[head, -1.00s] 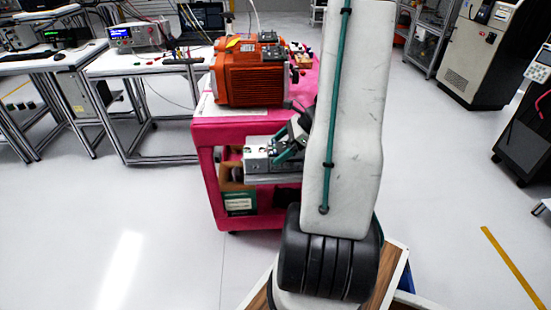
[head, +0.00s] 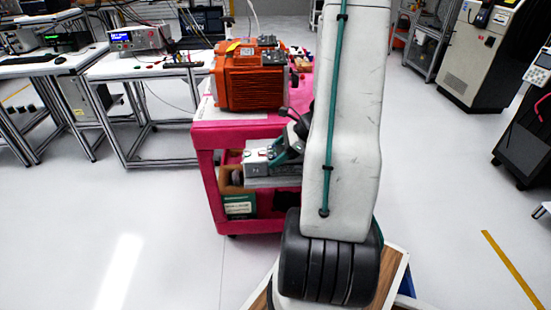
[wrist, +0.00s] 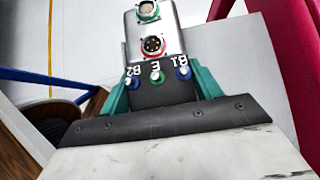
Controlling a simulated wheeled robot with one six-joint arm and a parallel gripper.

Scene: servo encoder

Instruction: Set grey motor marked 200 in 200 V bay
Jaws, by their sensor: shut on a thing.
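A grey motor (head: 257,152) is held in front of the pink cart, at the end of my arm. In the wrist view the grey motor (wrist: 152,28) has two round connectors, one green-ringed and one red-ringed, and a dark end with terminals lettered B2, E and B1. My gripper (wrist: 160,80) is shut on that dark end, with a teal finger on each side. In the head view my gripper (head: 285,152) is partly hidden behind my arm. No 200 mark is readable on the motor. I cannot make out a 200 V bay in either view.
An orange motor (head: 250,82) stands on top of the pink cart (head: 228,135). A green and white box (head: 240,205) sits on its lower shelf. Benches with instruments (head: 138,40) stand at the left, and a grey cabinet (head: 484,50) at the right. The floor to the left is clear.

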